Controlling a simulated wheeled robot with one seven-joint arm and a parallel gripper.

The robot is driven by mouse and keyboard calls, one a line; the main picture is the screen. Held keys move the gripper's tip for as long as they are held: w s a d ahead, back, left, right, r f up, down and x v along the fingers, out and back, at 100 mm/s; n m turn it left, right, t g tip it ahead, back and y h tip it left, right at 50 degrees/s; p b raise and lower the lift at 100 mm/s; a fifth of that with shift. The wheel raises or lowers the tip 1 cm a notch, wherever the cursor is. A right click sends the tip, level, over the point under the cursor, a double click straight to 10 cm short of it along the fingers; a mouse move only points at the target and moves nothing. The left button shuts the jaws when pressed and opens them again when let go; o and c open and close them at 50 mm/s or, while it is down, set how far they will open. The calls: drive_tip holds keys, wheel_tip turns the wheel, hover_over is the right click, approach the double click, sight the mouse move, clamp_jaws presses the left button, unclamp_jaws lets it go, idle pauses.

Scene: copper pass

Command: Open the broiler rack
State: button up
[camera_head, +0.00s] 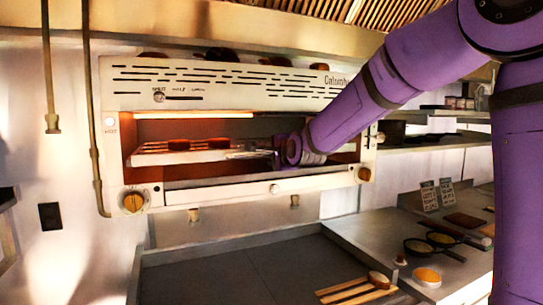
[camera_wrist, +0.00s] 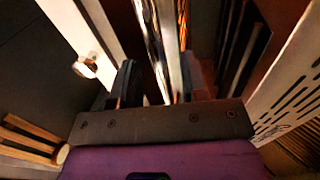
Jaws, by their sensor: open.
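The broiler (camera_head: 235,88) is a cream wall unit with a slotted upper front and a glowing opening. Its rack (camera_head: 205,157) shows as a pale shelf inside the opening, with two reddish-brown pieces (camera_head: 179,145) on its left part. My purple arm reaches in from the right, and my gripper (camera_head: 275,155) is at the rack's front edge, right of centre. In the wrist view my gripper (camera_wrist: 156,82) is open, with a pale metal bar (camera_wrist: 169,45) running between its two dark fingers. I cannot tell whether they touch it. My arm hides the rack's right part.
Orange knobs (camera_head: 133,202) sit at the broiler's lower corners. A small round knob (camera_wrist: 88,66) on the pale lower front is close to a finger. Below, a dark flat top (camera_head: 235,265) is mostly clear. Wooden sticks (camera_head: 350,290) and small pans (camera_head: 420,246) lie at right.

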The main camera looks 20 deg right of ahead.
drive_tip(key=shift+w+a+f, duration=0.1)
drive_tip(key=shift+w+f, duration=0.1)
drive_tip(key=shift+w, duration=0.85)
clamp_jaws()
drive_tip(key=shift+s, duration=0.15)
